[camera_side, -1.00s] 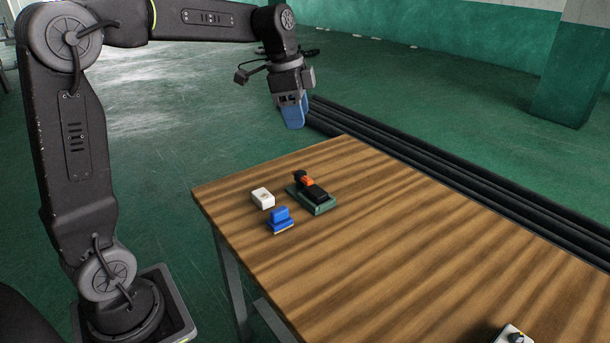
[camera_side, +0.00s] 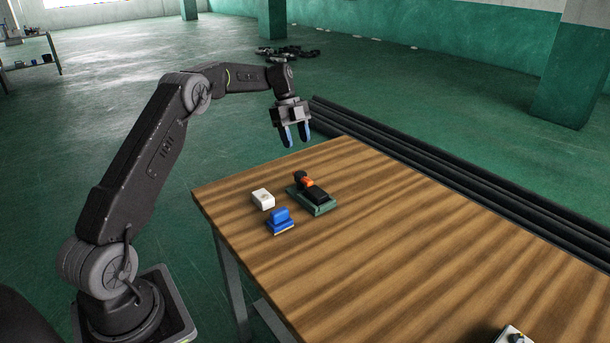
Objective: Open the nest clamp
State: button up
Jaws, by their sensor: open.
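The nest clamp (camera_side: 319,205) appears to be the dark green base with a black body and an orange part on the wooden table, near its left end. A black knob stands at its upper left. Whether the clamp is open or shut is too small to tell. My gripper (camera_side: 296,144) has two blue fingers pointing down, spread apart and empty. In the picture it is above the clamp, near the table's far left edge, and touches nothing.
A white block (camera_side: 263,199) and a blue block-like piece with a yellowish lower edge (camera_side: 280,222) sit left of the clamp on the table (camera_side: 430,260). A white item (camera_side: 512,335) is partly cut off at the bottom right. The middle of the table is clear. Black rails (camera_side: 450,190) run behind it.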

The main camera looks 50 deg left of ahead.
aim_at(306, 179)
jog(key=x, duration=1.1)
jog(key=shift+c, duration=0.2)
jog(key=c, duration=0.9)
